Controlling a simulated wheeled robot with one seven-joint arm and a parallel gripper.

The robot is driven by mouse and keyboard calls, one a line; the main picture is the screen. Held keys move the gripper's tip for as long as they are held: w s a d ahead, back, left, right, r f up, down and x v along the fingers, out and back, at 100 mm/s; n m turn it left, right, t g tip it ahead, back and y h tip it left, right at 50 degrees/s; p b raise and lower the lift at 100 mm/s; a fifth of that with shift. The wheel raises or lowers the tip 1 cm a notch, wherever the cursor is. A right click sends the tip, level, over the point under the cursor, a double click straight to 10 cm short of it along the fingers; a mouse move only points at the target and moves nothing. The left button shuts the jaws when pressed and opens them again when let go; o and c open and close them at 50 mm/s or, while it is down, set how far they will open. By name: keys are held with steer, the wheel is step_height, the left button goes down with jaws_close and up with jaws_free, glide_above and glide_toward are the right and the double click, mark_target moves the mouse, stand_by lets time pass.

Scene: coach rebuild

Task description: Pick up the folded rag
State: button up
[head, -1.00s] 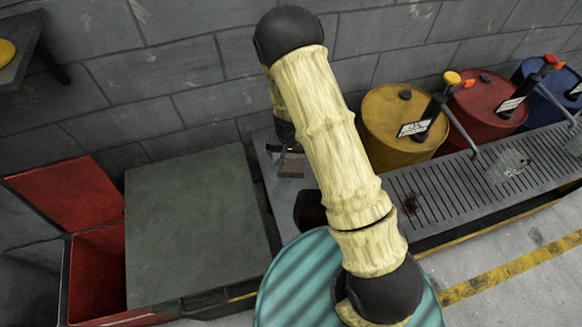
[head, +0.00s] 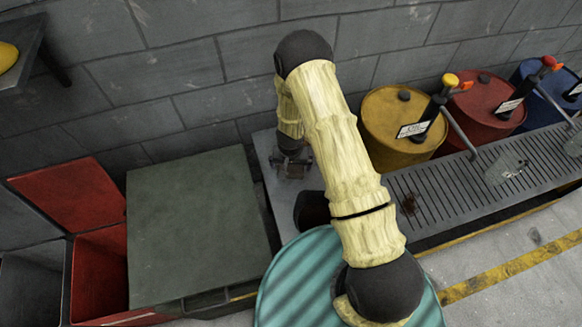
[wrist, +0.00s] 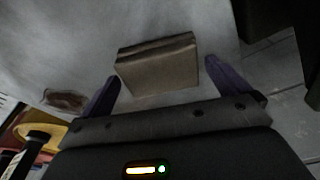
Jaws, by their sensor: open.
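The folded rag (wrist: 157,63) is a tan-brown, block-like bundle on a grey surface in the wrist view. My gripper (wrist: 162,74) is open, with one dark purple finger to the left of the rag and one to the right. The rag lies ahead of the gripper's palm, roughly between the fingertips, and does not look gripped. In the head view my gripper (head: 293,166) points down over the grey metal top by the wall. I cannot make out the rag clearly there, behind the gripper.
A grey-green lidded box (head: 195,225) and an open red bin (head: 98,275) stand at left. Yellow (head: 385,125), red (head: 478,112) and blue drums (head: 560,95) stand behind a slotted drain grate (head: 450,185) at right. A dark reddish stain (wrist: 65,99) marks the grey surface.

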steer(key=shift+w+f, duration=0.1)
steer(key=shift+f, duration=0.6)
steer(key=c, duration=0.8)
